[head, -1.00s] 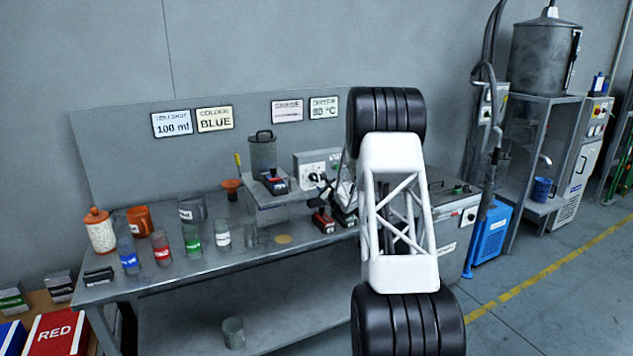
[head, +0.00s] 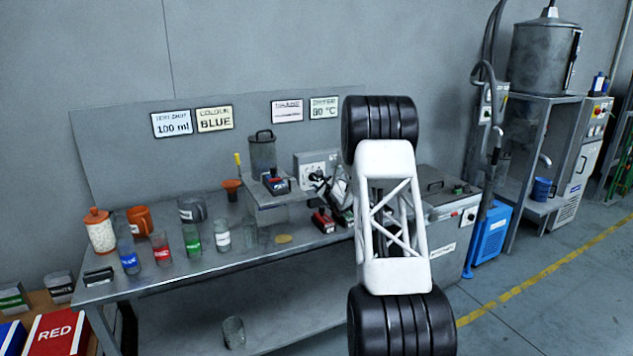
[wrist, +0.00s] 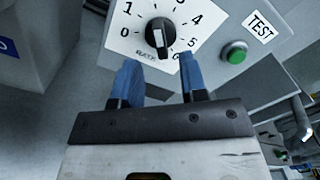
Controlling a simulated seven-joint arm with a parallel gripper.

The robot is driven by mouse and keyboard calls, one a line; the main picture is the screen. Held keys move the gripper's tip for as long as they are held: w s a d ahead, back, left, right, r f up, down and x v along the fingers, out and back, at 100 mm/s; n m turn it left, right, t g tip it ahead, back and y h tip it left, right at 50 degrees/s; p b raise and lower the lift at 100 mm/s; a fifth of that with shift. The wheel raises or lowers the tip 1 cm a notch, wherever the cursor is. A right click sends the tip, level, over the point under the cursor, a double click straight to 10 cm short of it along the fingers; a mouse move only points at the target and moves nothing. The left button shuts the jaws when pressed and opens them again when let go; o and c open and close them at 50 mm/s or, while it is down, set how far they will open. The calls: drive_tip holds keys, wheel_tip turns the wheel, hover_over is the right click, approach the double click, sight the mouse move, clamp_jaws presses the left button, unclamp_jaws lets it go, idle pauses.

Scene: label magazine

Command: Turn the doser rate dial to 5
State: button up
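The doser rate dial (wrist: 160,36) is a black knob on a white plate numbered 0 to 6, in the upper middle of the wrist view. A white mark shows on the knob; which number it indicates is hard to tell. My gripper (wrist: 158,75) is open, its two blue fingers below the knob in the picture and apart, with nothing between them. The doser box (wrist: 231,17) also shows in the head view (head: 306,160), at the back of the bench, with the black gripper end close in front of its face.
A green button (wrist: 234,52) and a TEST label (wrist: 259,26) are right of the dial. In the head view, a metal canister (head: 262,152) stands left of the doser, and several labelled glasses stand along the bench (head: 200,262). A red-and-black device (head: 323,221) sits below the gripper.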

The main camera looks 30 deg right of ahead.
sight(315, 179)
drive_tip(key=shift+w, duration=2.3)
clamp_jaws()
